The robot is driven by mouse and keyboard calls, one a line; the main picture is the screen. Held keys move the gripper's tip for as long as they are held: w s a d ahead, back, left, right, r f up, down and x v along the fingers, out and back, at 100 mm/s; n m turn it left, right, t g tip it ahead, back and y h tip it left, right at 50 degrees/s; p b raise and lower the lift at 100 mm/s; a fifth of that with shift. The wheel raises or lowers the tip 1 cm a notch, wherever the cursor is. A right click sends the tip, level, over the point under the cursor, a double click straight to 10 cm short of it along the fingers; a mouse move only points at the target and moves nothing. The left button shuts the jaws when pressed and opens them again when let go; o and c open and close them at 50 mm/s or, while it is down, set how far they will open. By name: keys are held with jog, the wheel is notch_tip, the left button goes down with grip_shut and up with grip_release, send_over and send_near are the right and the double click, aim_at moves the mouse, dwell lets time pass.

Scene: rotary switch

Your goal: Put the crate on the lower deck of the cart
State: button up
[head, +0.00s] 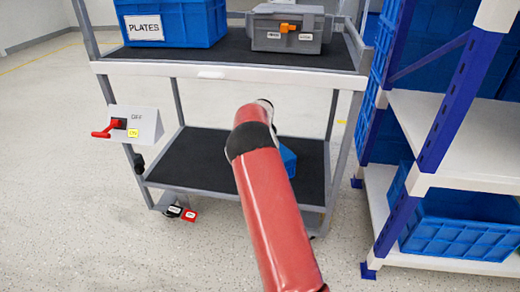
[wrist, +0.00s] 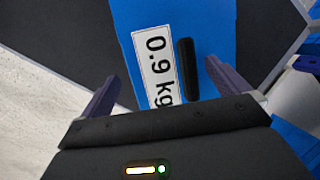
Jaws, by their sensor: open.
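A blue crate (wrist: 212,25) with a white "0.9 kg" label and a black bar-shaped handle (wrist: 188,70) fills the middle of the wrist view. In the head view only a blue corner of it (head: 288,158) shows beside my red arm, over the lower deck (head: 190,160) of the cart. The crate appears to rest on that dark deck, though its base is hidden. My gripper (wrist: 165,85) is open, its two fingers apart on either side of the label and handle, not closed on them. In the head view my arm hides the gripper.
The cart's upper deck (head: 240,55) carries a blue "PLATES" crate (head: 175,22) and a grey case (head: 285,28) with an orange latch. A switch box (head: 135,125) with a red lever is on the cart's left side. A blue-framed shelf (head: 440,180) stands close at right.

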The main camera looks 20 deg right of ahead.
jog(key=shift+r, duration=0.5)
jog(key=v, duration=0.3)
jog(key=shift+w+r, duration=0.1)
jog(key=shift+r, duration=0.1)
jog(key=s+a, duration=0.3)
jog(key=s, duration=0.9)
jog(key=s+a+r+n+t+y, duration=0.1)
jog(key=s+a+r+n, duration=0.55)
jog(key=s+n, duration=0.25)
jog(key=s+a+r+n+y, duration=0.2)
jog(key=s+a+r+n, duration=0.4)
jog(key=s+r+n, duration=0.25)
jog(key=s+a+n+h, duration=0.1)
jog(key=s+a+n, duration=0.1)
jog(key=s+n, duration=0.6)
jog(key=s+a+r+n+h, duration=0.1)
jog(key=s+n, duration=0.7)
jog(key=shift+s+a+t, duration=0.35)
jog(key=shift+t, duration=0.05)
